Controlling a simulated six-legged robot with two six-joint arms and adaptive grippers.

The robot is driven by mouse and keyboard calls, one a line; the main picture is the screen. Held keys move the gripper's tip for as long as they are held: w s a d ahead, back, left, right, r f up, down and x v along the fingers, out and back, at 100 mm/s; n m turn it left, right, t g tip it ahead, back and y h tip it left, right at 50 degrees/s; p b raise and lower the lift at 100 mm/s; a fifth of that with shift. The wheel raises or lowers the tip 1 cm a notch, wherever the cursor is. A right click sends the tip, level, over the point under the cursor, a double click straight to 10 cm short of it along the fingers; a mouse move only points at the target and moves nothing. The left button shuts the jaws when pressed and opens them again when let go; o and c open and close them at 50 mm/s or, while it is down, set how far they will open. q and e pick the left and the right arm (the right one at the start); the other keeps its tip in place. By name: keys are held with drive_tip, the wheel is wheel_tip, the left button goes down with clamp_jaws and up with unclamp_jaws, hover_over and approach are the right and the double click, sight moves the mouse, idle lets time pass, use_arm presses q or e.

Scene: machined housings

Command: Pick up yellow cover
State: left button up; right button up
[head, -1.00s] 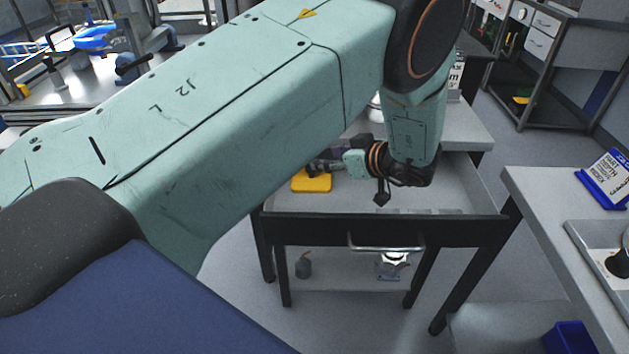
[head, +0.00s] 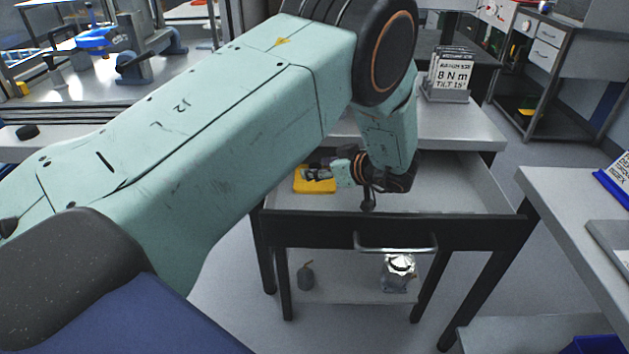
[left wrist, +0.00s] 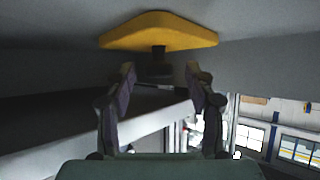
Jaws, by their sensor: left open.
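The yellow cover (head: 314,186) lies in the open drawer (head: 455,185), near its left side. It is a flat plate with rounded corners. My left gripper (head: 314,174) is inside the drawer at the cover and hides part of it in the head view. In the left wrist view the cover (left wrist: 160,30) shows just beyond the two fingers (left wrist: 160,78), with a dark stub on its middle between the fingertips. The fingers are spread apart on either side of the stub, with a gap. My right gripper is not in view.
The drawer's dark front with a metal handle (head: 396,243) faces me. A sign holder (head: 447,75) stands on the top behind. A lower shelf holds a metal part (head: 399,272) and a small dark object (head: 306,274). Another table (head: 570,215) stands at right.

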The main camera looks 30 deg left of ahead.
use_arm(q)
drive_tip(key=shift+x, duration=1.2)
drive_tip(key=shift+c, duration=0.5)
drive_tip(key=shift+r, duration=0.1)
clamp_jaws()
